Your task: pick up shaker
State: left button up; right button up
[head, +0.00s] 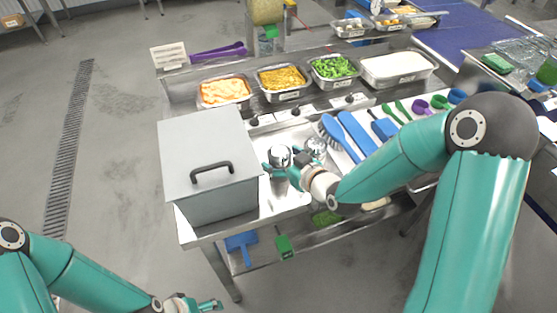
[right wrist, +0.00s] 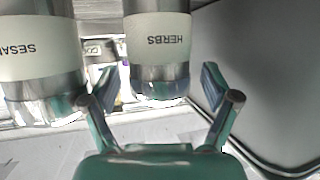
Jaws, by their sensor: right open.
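The herbs shaker (right wrist: 157,45), a metal cylinder with a cream HERBS label, stands between the spread fingers of my open right gripper (right wrist: 160,88) in the right wrist view. Gaps show on both sides of it there. In the head view the right gripper (head: 278,168) is at this shaker (head: 279,155), beside the grey box. A second shaker, labelled SESA..., stands left of it in the wrist view (right wrist: 38,60) and to its right in the head view (head: 316,147). My left gripper (head: 205,304) is at the bottom edge of the head view; its opening is unclear.
A lidded grey box (head: 208,160) with a black handle stands close left of the herbs shaker. Trays of food (head: 283,80) line the back of the table. The floor at the left is clear.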

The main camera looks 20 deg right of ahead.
jog(key=shift+p+x, duration=0.6)
jog(key=shift+x, duration=1.3)
jog(key=shift+c, duration=0.4)
jog(key=c, duration=1.2)
jog(key=shift+r, duration=0.1)
